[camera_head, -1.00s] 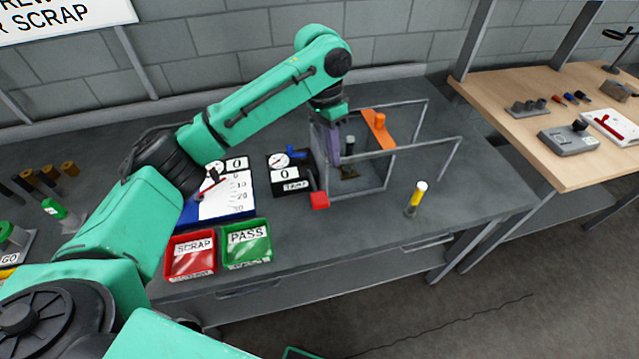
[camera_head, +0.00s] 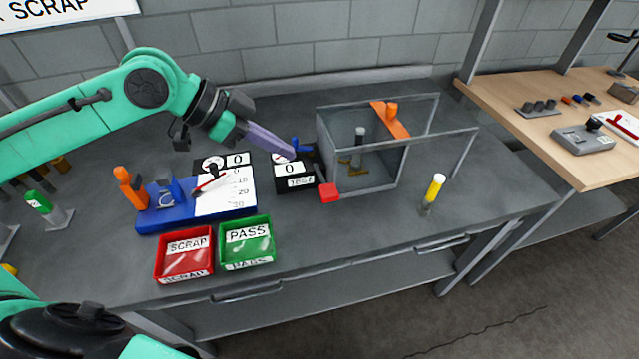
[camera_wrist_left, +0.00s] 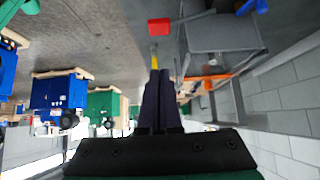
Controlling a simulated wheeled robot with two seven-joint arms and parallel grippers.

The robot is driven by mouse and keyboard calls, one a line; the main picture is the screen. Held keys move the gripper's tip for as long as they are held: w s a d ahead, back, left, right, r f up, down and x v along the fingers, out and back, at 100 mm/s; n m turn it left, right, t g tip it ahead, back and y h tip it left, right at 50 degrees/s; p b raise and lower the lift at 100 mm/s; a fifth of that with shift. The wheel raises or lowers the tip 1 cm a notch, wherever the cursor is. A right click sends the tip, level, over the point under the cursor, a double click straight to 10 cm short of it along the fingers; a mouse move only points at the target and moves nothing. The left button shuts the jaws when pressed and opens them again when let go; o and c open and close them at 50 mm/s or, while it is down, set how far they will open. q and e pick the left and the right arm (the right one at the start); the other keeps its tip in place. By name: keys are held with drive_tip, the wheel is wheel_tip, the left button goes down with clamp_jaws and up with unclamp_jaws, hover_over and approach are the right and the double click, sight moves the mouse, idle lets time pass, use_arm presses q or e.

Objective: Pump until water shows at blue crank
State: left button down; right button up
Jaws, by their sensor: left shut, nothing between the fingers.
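The blue crank (camera_head: 298,147) sits on the black box (camera_head: 287,170) with a round dial, a "0" readout and a label that looks like TEST. My left gripper (camera_head: 291,154) is shut and empty, its purple fingers ending at the crank; I cannot tell whether they touch it. The closed fingertips (camera_wrist_left: 159,72) also show in the left wrist view. A red block handle (camera_head: 329,193) stands at the chamber's front left corner. The glass-sided chamber (camera_head: 395,165) holds a grey post (camera_head: 358,148) on a brass piece. I see no water at the crank. My right gripper is out of view.
An orange bar (camera_head: 391,118) lies across the chamber top. A yellow-and-white post (camera_head: 433,190) stands to its right. A blue fixture (camera_head: 150,220) with a scale plate, a red SCRAP tray (camera_head: 160,262) and a green PASS tray (camera_head: 268,235) are at left.

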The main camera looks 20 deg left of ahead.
use_arm(q)
drive_tip(key=p, duration=0.6)
hover_over(334, 190)
drive_tip(key=s+a, duration=0.2)
drive_tip(key=f, duration=0.6)
drive_tip(key=shift+a+f, duration=0.2)
drive_tip(key=shift+f, duration=0.05)
wheel_tip(334, 190, down, 4)
drive_tip(key=shift+f, duration=0.2)
drive_tip(key=shift+w+f, duration=0.1)
drive_tip(key=shift+w, duration=0.05)
